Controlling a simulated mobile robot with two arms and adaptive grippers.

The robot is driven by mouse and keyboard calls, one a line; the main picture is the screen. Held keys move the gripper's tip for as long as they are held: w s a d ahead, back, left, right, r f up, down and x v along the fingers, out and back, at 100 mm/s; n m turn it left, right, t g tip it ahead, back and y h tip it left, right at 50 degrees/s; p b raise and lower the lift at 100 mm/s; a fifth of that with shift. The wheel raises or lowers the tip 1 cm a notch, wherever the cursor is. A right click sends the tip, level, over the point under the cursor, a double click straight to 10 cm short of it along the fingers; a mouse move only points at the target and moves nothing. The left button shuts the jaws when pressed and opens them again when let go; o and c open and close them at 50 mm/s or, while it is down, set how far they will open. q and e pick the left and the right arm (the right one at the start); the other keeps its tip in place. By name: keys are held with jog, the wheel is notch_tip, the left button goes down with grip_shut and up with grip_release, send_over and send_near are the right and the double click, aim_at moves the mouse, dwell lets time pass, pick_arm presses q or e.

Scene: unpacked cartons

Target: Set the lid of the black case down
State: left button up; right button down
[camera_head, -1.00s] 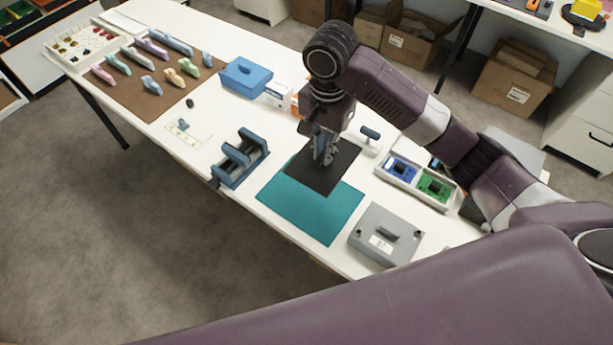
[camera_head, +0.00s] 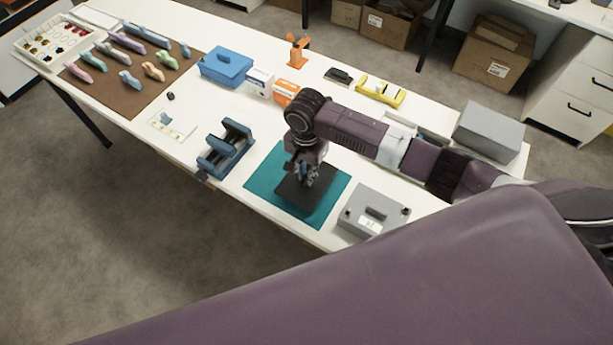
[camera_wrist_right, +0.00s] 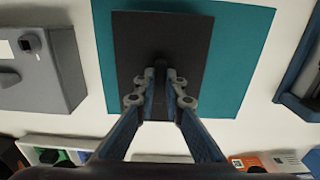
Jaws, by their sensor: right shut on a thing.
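The lid of the black case is a flat black plate (camera_head: 290,196) over the teal mat (camera_head: 262,172). My right gripper (camera_head: 306,180) comes down onto it from above. In the right wrist view the fingers (camera_wrist_right: 160,75) are closed together at a small grip near the middle of the lid (camera_wrist_right: 135,45). The lid lies within the outline of the mat (camera_wrist_right: 236,70) on most sides. Whether it touches the mat or hangs just above it, I cannot tell. The grip itself is mostly hidden by the fingers. My left gripper is not in view.
A grey case (camera_head: 372,213) with a handle stands right of the mat. A blue slotted holder (camera_head: 226,150) stands to the left. Behind are a blue box (camera_head: 226,67), an orange-and-white carton (camera_head: 286,93) and a yellow tool (camera_head: 380,91). White tabletop shows between them.

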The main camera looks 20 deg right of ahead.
notch_tip(320, 180, down, 2)
jog(key=shift+f, duration=0.1)
jog(key=c, duration=2)
grip_release()
jog(key=shift+f, duration=0.1)
notch_tip(320, 180, up, 12)
jog(key=shift+r+b, duration=0.2)
jog(key=shift+b, duration=0.35)
